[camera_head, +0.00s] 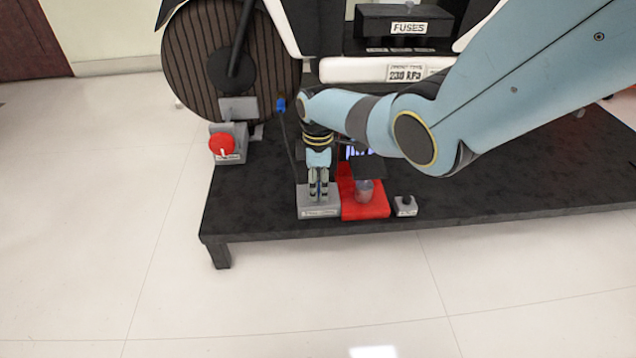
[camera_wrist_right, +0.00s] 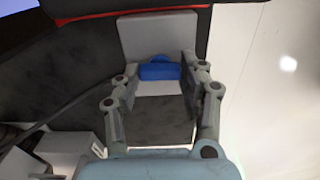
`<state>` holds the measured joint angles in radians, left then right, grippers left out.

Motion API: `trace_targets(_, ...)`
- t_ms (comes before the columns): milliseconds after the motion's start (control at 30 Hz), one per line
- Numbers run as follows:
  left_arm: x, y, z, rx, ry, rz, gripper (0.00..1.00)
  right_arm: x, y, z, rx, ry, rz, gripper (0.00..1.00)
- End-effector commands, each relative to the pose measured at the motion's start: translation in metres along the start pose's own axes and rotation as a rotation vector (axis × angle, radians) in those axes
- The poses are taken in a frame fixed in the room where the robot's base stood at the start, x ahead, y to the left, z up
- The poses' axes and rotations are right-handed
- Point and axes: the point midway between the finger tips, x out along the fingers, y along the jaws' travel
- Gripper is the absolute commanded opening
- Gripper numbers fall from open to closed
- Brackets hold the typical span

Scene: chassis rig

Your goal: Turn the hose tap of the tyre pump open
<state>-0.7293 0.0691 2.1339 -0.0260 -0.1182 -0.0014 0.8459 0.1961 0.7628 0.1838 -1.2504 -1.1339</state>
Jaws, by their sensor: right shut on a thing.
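The tyre pump (camera_head: 365,212) is the red unit on the dark platform; my right arm partly covers it. A grey block (camera_head: 318,213) with a label too small to read stands beside its left side and seems to be the hose tap. My right gripper (camera_head: 319,193) points down over this block. In the right wrist view, its fingers are on either side of a blue handle (camera_wrist_right: 159,72) on the grey block (camera_wrist_right: 158,33), shut on it. The handle's turn angle is hard to tell. My left gripper is not in view.
A dark hose with a blue end (camera_head: 281,105) rises near the wheel (camera_head: 200,65). A red knob (camera_head: 222,144) sits on a grey box at left. A small grey box with a black knob (camera_head: 405,204) stands right of the pump.

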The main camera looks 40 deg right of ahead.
Motion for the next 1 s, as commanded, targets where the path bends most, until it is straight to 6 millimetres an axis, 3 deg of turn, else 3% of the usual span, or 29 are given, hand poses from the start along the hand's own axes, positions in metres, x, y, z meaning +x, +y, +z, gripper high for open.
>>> trace_targets(267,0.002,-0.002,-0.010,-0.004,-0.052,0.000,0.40,-0.002,0.001,0.000,0.164,0.000,0.001,0.10)
trace_targets(1000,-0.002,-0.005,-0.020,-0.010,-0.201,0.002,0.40,-0.001,0.000,0.000,0.861,0.000,0.001,0.10)
